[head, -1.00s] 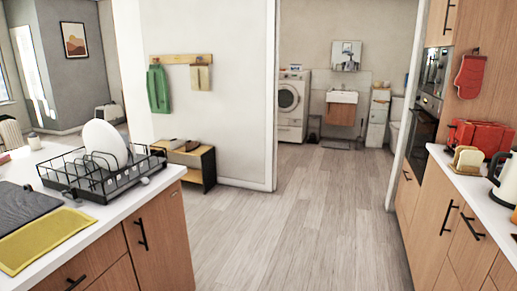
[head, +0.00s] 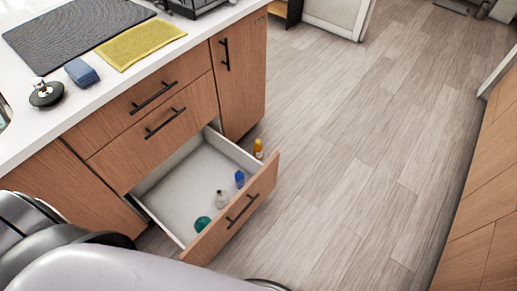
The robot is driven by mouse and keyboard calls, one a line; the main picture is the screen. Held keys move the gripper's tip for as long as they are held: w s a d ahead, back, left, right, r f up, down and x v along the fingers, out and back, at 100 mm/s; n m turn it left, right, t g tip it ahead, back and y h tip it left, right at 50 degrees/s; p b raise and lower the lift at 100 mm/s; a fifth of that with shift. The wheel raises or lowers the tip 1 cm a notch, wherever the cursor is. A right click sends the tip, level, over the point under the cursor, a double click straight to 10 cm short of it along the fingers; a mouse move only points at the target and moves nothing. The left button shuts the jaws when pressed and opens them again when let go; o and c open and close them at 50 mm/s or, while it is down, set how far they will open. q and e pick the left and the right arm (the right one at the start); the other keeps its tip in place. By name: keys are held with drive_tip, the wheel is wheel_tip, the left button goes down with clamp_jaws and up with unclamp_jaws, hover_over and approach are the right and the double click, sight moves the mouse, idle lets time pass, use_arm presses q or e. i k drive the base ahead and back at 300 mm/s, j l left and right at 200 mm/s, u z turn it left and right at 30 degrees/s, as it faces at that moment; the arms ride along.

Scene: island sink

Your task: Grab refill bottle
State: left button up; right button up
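The bottom drawer (head: 181,180) under the counter is pulled open, with a pale, mostly bare floor. Inside, near its front, are a small clear or whitish bottle (head: 221,199), a blue bottle (head: 240,179) and a round teal item (head: 202,224). An orange bottle (head: 258,149) shows at the drawer's far right side; I cannot tell whether it is inside or outside. I cannot tell which one is the refill bottle. Parts of my own arm fill the lower left. Neither gripper shows.
The counter (head: 110,88) holds a dark mat (head: 78,38), a yellow cloth (head: 140,44), a blue sponge (head: 82,73) and a dark, round-based item (head: 46,93). The open drawer front juts into the aisle. The wooden floor (head: 340,150) to the right is clear, up to cabinets (head: 485,190).

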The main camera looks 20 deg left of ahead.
sight(257, 150)
drive_tip(key=u, duration=0.3)
drive_tip(key=i+l+u, duration=0.15)
drive_tip(key=u, duration=0.25)
drive_tip(key=i+l+u, duration=0.1)
drive_tip(key=u, duration=0.3)
drive_tip(key=l+u, duration=0.25)
drive_tip(key=u, duration=0.15)
drive_tip(key=i+l+u, duration=0.1)
drive_tip(key=l+u, duration=0.15)
drive_tip(key=u, duration=0.2)
drive_tip(key=l+u, duration=0.25)
drive_tip(key=u, duration=0.15)
